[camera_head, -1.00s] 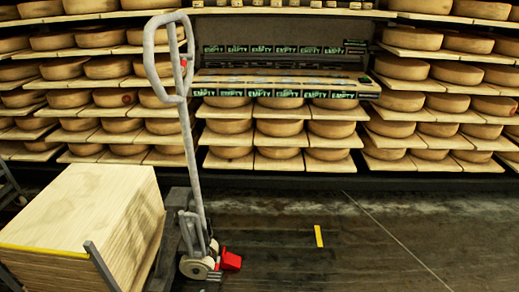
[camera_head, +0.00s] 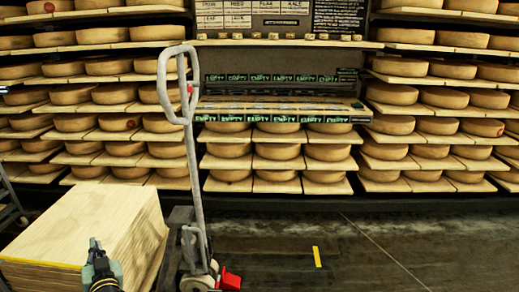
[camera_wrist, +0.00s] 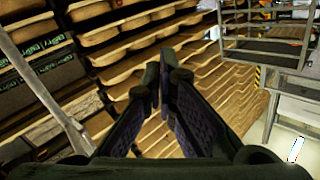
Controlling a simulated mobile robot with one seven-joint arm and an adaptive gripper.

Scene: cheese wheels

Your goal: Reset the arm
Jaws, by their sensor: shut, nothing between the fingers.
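My gripper (camera_head: 96,246) shows at the bottom left of the head view, dark with a yellow ring, in front of the stack of wooden boards. In the wrist view my gripper (camera_wrist: 163,76) points away from the camera, its two dark fingers meeting near the tips. It is shut and empty. The rest of my arm is mostly out of view below the head picture.
A stack of wooden boards (camera_head: 100,218) stands at the lower left, beside a pallet truck with a grey handle (camera_head: 195,150). Shelves of cheese wheels (camera_head: 275,153) line the back.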

